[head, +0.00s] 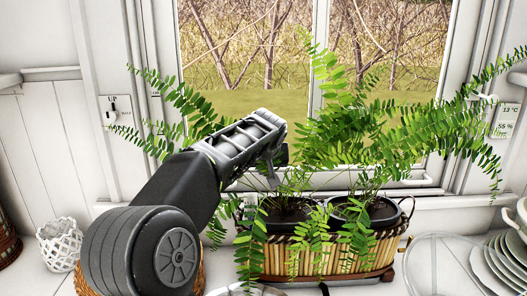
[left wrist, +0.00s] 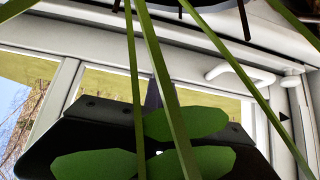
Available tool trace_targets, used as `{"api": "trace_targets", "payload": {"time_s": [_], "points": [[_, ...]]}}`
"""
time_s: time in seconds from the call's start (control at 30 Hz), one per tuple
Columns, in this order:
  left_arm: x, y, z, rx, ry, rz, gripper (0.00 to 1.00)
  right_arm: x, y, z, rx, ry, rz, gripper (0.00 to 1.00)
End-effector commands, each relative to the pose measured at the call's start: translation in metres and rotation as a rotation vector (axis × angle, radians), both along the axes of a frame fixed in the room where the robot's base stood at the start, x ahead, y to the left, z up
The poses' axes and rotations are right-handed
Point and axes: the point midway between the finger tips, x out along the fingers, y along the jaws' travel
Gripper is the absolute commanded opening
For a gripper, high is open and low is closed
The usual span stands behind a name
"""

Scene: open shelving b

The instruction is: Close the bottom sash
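The white-framed window (head: 314,60) fills the back of the head view, with grass and bare branches outside. A pale bottom rail (head: 405,184) runs behind the plants; how far the sash stands open is unclear. My left arm reaches in from the lower left, and its gripper (head: 272,170) is at the window's lower left, among fern leaves. In the left wrist view, a white handle (left wrist: 240,75) sits on the pale frame, beyond the dark gripper parts (left wrist: 155,130). Leaves and stems cover much of the gripper, so its opening is unclear. My right gripper is not in view.
A woven planter (head: 320,258) with two dark pots and spreading ferns stands in front of the window, crowding my left gripper. A white lattice cup (head: 62,243) is at left, stacked plates (head: 500,262) at right. An "UP" card (head: 116,110) hangs on the left frame.

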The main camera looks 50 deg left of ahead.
Motion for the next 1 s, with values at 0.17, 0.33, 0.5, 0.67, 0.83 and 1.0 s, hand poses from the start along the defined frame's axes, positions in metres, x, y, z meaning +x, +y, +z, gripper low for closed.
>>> {"api": "trace_targets", "payload": {"time_s": [0.17, 0.33, 0.5, 0.67, 0.83, 1.0], "points": [[0.000, 0.001, -0.010, -0.001, 0.002, 0.000, 0.00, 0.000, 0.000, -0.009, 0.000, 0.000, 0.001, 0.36], [0.000, 0.001, -0.010, -0.002, 0.004, 0.001, 0.00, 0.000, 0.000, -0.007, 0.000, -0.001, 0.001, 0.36], [0.000, 0.001, -0.009, -0.002, 0.004, 0.001, 0.00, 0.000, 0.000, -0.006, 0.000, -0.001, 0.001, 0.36], [-0.001, 0.002, 0.005, 0.000, 0.001, 0.001, 0.00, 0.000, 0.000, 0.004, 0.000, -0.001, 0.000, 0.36], [-0.003, 0.005, 0.037, 0.003, -0.004, -0.002, 0.00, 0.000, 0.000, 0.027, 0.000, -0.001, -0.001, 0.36], [-0.017, -0.012, 0.060, 0.007, -0.009, -0.005, 0.00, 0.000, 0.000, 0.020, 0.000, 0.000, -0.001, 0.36]]}}
